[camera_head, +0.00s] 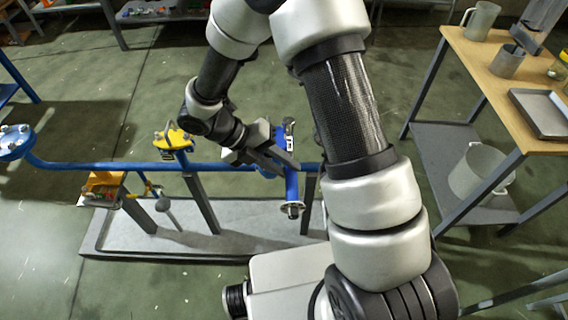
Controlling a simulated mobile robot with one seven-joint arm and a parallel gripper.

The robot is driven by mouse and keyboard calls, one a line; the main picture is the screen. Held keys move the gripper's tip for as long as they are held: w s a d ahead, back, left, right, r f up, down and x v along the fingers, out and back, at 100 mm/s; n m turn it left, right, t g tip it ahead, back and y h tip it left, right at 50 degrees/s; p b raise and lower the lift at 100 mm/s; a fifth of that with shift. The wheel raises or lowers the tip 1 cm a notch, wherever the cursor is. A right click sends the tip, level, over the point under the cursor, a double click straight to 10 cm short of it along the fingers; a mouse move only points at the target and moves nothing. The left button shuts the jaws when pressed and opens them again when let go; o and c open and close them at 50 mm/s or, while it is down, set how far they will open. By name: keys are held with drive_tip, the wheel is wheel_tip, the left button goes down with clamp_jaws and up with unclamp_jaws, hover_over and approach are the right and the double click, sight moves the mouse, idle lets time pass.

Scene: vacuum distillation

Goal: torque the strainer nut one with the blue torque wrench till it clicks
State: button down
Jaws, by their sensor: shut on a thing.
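My gripper (282,156) is at the blue pipe line, right of the yellow valve. It is shut on a slim blue tool (279,136), which looks like the blue torque wrench and is partly hidden by the jaws. A blue branch (292,186), apparently the strainer, drops from the pipe just below the gripper and ends in a grey bolted flange (291,209). Strainer nut one cannot be told apart at this size. Whether the wrench sits on a nut cannot be seen.
The blue pipe (105,166) runs over grey posts on a low plinth (235,212). A wooden-topped bench (491,73) with a tray (538,113) and mugs is at right. Floor behind the pipe is clear.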

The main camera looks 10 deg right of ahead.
drive_tip(key=shift+f+b, duration=0.45)
drive_tip(key=shift+f, duration=0.75)
idle(0.5)
drive_tip(key=shift+w+a+m+g+p, duration=0.25)
drive_tip(key=shift+a+m, duration=0.2)
drive_tip(key=shift+a, duration=0.15)
drive_tip(key=shift+w+a+m+g+p, duration=0.25)
drive_tip(key=shift+a+m, duration=0.2)
drive_tip(key=shift+a, duration=0.15)
drive_tip(key=shift+w+a+f+m+g+y+p, duration=0.1)
drive_tip(key=shift+w+a+m+g, duration=0.1)
drive_tip(key=shift+a+m, duration=0.15)
drive_tip(key=shift+w+a+r+m+g+y+p, duration=0.15)
drive_tip(key=shift+a+m+g, duration=0.1)
drive_tip(key=shift+a, duration=0.15)
drive_tip(key=shift+w+a+f+m+g+y+p, duration=0.1)
drive_tip(key=shift+w+a+f+m+g, duration=0.1)
drive_tip(key=shift+a+m, duration=0.15)
